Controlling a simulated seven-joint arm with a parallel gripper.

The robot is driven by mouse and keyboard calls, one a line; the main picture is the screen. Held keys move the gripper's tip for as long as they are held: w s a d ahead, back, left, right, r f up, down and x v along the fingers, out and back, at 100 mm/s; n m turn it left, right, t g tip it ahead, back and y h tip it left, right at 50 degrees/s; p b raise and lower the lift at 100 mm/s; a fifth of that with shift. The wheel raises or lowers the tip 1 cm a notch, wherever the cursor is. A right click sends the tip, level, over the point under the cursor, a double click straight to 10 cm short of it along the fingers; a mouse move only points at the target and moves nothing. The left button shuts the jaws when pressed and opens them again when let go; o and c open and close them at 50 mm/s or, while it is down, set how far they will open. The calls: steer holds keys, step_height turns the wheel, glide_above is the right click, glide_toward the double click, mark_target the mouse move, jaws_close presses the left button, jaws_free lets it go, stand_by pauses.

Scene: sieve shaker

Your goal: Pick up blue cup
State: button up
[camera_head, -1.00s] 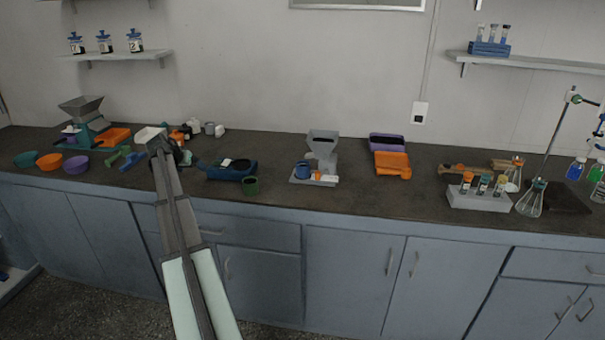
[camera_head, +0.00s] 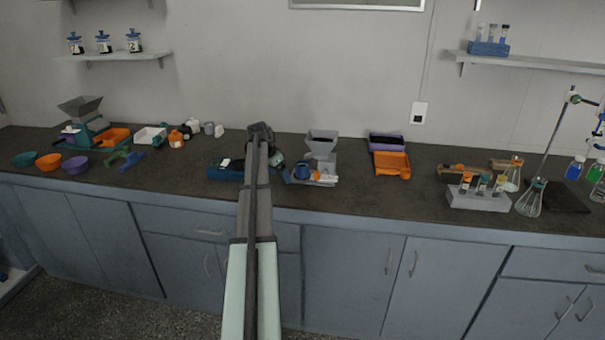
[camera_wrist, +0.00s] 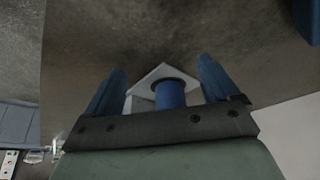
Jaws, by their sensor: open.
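The blue cup (camera_head: 301,171) stands on the light grey base (camera_head: 326,183) of the hopper device, right of my arm in the head view. In the wrist view the blue cup (camera_wrist: 170,94) shows between my two blue fingers, beyond the dark palm edge that hides its near part. My gripper (camera_wrist: 162,88) is open, with a gap on each side of the cup. In the head view my gripper (camera_head: 285,173) is mostly hidden behind my arm, with a blue finger just left of the cup.
The grey hopper (camera_head: 321,142) rises behind the cup. A blue tray device (camera_head: 224,173) lies left of my arm. An orange tray (camera_head: 392,164) and a purple tray (camera_head: 386,142) sit to the right. Bare counter lies between these and the grey tube rack (camera_head: 478,199).

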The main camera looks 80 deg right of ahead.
mark_target(302, 165)
steer(key=s+d, duration=0.2)
steer(key=d, duration=0.1)
steer(key=s+d, duration=0.2)
steer(key=d, duration=0.1)
steer(key=s+d, duration=0.3)
steer(key=shift+s+d+f, duration=0.15)
steer(key=shift+s+f, duration=0.05)
steer(key=shift+f, duration=0.35)
steer(key=shift+c, duration=0.3)
steer(key=c, duration=1.1)
steer(key=shift+r, duration=0.1)
steer(key=shift+c, duration=0.2)
steer(key=a, duration=3.1)
steer(key=shift+w+d+r, duration=0.4)
steer(key=shift+w+d, duration=0.9)
steer(key=shift+d, duration=1.35)
steer(key=shift+w+d+r, duration=0.4)
steer(key=shift+w+d, duration=0.9)
steer(key=shift+d, duration=1.3)
steer(key=shift+w+d+r, duration=0.4)
steer(key=shift+w+d, duration=0.9)
steer(key=shift+d, duration=1.35)
